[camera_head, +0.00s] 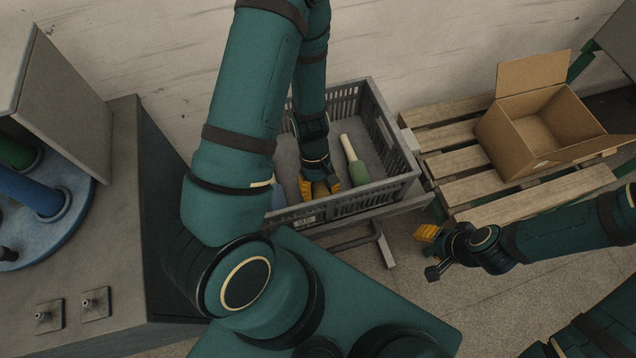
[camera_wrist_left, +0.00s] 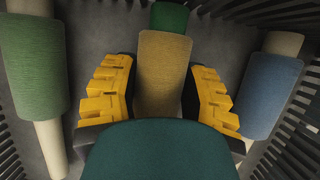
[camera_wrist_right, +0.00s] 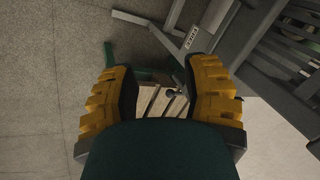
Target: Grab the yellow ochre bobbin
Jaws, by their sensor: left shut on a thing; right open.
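The yellow ochre bobbin (camera_wrist_left: 163,70) lies in the grey crate (camera_head: 382,196), between the yellow fingers of my left gripper (camera_wrist_left: 163,92). My left gripper (camera_head: 319,188) reaches down into the crate and is shut on this bobbin. In the head view the gripper and arm hide the bobbin. My right gripper (camera_head: 428,252) is open and empty, outside the crate at its right, above the floor. It also shows in the right wrist view (camera_wrist_right: 163,95).
A green bobbin (camera_head: 357,172) lies right of my left gripper and a blue bobbin (camera_head: 278,198) left of it, both in the crate. Another green bobbin (camera_wrist_left: 169,18) lies beyond the ochre one. A cardboard box (camera_head: 545,125) stands on a wooden pallet (camera_head: 470,188). The winder (camera_head: 75,210) stands left.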

